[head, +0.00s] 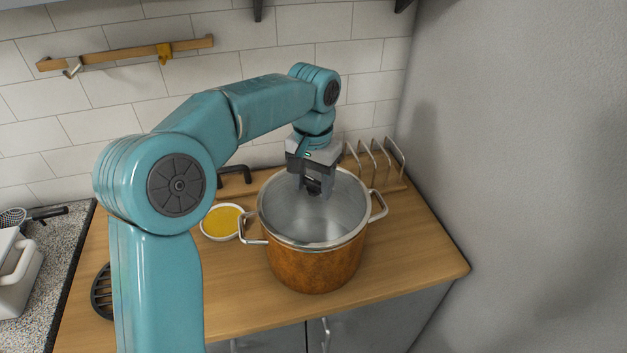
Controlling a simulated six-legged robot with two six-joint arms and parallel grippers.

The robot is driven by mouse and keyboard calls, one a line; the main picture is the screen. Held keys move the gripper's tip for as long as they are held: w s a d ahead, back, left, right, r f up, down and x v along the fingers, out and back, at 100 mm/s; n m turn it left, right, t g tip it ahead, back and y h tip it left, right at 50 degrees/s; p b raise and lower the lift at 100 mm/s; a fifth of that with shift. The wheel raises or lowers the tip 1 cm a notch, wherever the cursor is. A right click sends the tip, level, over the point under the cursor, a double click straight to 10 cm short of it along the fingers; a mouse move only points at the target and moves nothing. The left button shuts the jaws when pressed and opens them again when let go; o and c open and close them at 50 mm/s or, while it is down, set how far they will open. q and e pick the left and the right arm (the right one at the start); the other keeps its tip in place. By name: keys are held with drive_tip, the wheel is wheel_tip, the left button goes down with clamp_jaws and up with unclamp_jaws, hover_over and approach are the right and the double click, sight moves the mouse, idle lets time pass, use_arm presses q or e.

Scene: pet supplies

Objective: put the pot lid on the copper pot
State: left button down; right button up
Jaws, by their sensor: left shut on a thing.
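The copper pot (315,272) stands on the wooden counter, with a metal handle on its left and right sides. My left gripper (314,190) points down over the pot's mouth and is shut on a small dark piece, which looks like the knob of the pot lid (320,228). The lid looks like clear glass with a metal rim, and the pot's grey inside shows through it. It lies over the pot's mouth; I cannot tell whether its rim touches the pot all round. My right gripper is not in view.
A white dish with yellow contents (223,222) sits left of the pot. A wire rack (376,165) stands behind it at right, near the grey wall (520,160). A black slotted trivet (101,290) lies at far left. The counter (415,250) right of the pot is clear.

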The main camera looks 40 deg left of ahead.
use_arm(q)
drive_tip(key=shift+f, duration=0.3)
drive_tip(key=shift+f, duration=0.1)
idle(0.9)
drive_tip(key=shift+c, duration=1.5)
unclamp_jaws()
wheel_tip(320, 180, up, 16)
drive_tip(key=p, duration=0.3)
drive_tip(key=shift+r, duration=0.2)
